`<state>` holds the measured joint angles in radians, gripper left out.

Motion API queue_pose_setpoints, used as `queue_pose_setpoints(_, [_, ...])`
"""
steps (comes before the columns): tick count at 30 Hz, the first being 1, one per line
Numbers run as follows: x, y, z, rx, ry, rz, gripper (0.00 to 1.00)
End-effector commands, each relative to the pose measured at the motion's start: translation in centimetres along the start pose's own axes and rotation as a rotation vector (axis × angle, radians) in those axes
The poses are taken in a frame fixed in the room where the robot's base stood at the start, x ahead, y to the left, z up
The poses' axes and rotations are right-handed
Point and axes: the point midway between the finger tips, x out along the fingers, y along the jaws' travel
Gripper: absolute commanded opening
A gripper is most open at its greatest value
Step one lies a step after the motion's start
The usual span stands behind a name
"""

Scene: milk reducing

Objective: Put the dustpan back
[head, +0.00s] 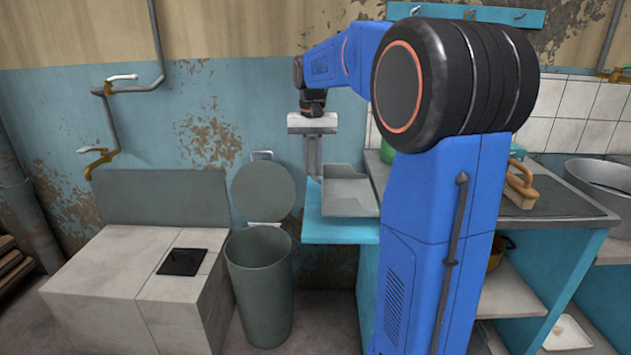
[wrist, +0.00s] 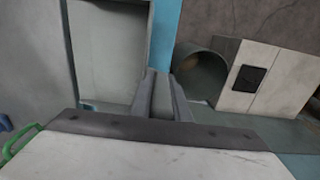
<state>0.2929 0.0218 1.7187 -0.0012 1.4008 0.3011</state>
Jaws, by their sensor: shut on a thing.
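The dustpan (head: 349,192) is a shallow grey pan with raised sides. In the head view it is at the blue shelf, left of my arm; I cannot tell if its underside touches the shelf. In the wrist view a pale grey pan (wrist: 108,45) shows at the upper left. My gripper (head: 313,172) points down at the pan's left side. In the wrist view my gripper (wrist: 162,90) has its fingers closed around a narrow grey part, which looks like the dustpan's handle. The fingers hide most of that part.
A blue shelf (head: 335,232) lies under the dustpan. A grey-green bin (head: 259,290) stands below and to the left, its round lid (head: 263,190) behind it. A tiled block (head: 115,278) is farther left. A wooden-handled tool (head: 521,186) lies on the right counter.

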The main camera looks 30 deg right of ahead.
Motion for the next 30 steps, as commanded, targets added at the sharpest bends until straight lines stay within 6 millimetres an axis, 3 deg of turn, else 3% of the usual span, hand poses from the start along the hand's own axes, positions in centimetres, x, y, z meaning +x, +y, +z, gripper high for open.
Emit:
queue_pose_setpoints(5, [1.0,0.0,0.0,0.0,0.0,0.0,0.0])
queue_pose_setpoints(12, [3.9,0.0,0.0,0.0,-0.002,0.001,0.0])
queue_pose_setpoints(24, [4.4,0.0,0.0,0.0,0.0,0.0,0.0])
queue_pose_setpoints(25, [4.4,0.0,0.0,0.0,0.0,0.0,0.2])
queue_pose_setpoints(27, [4.4,0.0,0.0,0.0,0.0,0.0,0.34])
queue_pose_setpoints(30, [4.4,0.0,0.0,0.0,0.0,0.0,0.34])
